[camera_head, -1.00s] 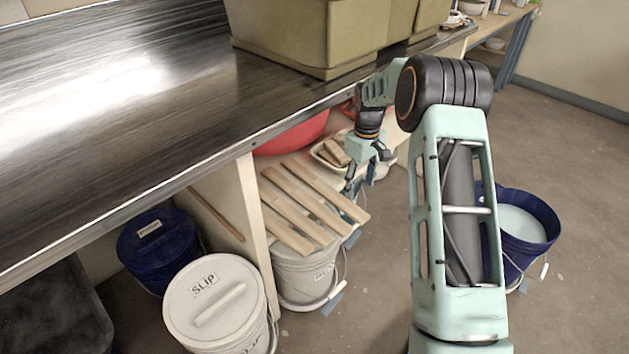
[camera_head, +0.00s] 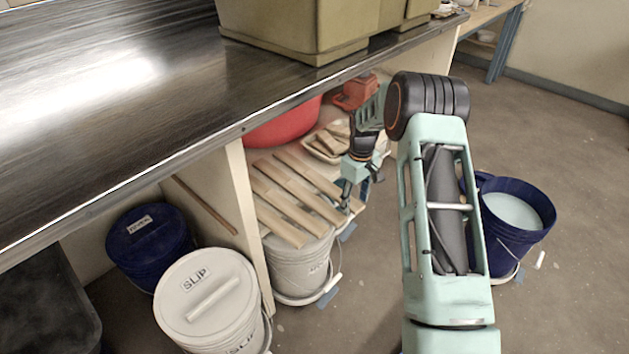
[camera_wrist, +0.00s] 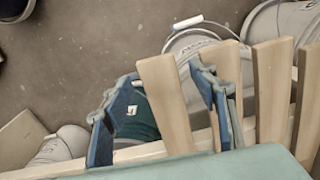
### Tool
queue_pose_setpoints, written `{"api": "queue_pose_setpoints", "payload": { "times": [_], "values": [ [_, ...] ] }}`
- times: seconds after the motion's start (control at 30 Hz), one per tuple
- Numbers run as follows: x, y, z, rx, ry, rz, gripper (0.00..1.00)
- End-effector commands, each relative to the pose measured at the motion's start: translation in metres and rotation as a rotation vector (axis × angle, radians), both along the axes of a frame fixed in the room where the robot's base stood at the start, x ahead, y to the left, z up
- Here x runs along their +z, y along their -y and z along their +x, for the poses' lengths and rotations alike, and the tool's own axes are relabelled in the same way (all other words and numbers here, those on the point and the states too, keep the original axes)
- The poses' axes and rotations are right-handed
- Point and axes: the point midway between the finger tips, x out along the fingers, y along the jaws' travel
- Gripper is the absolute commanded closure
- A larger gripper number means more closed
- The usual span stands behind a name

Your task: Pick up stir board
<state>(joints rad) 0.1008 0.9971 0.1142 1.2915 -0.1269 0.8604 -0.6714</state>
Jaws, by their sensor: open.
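Several long pale wooden stir boards lie side by side on the low shelf under the table, their ends sticking out over a white bucket. The outermost board (camera_wrist: 166,104), leftmost in the wrist view, lies between the two spread fingers of my gripper (camera_wrist: 161,78). In the head view my gripper (camera_head: 351,192) is low at the right end of the row of boards (camera_head: 290,188). I cannot tell whether a finger touches a board.
The table edge (camera_head: 240,130) overhangs the shelf close to my arm. A white bucket (camera_head: 298,265) stands below the boards, a lidded SLIP bucket (camera_head: 207,305) to its left. A red bowl (camera_head: 285,126) and a tray (camera_head: 325,147) sit behind. A blue bucket (camera_head: 515,222) stands at right.

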Motion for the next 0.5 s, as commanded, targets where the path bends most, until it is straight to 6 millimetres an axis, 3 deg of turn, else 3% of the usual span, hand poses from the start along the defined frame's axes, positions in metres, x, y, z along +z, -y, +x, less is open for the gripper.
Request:
{"api": "queue_pose_setpoints", "payload": {
  "times": [0.1, 0.5],
  "values": [
    [0.0011, 0.0000, 0.0003, 0.000, 0.001, -0.001, 0.47],
    [0.0013, -0.0002, 0.0002, 0.000, 0.000, 0.000, 0.92]
  ]
}}
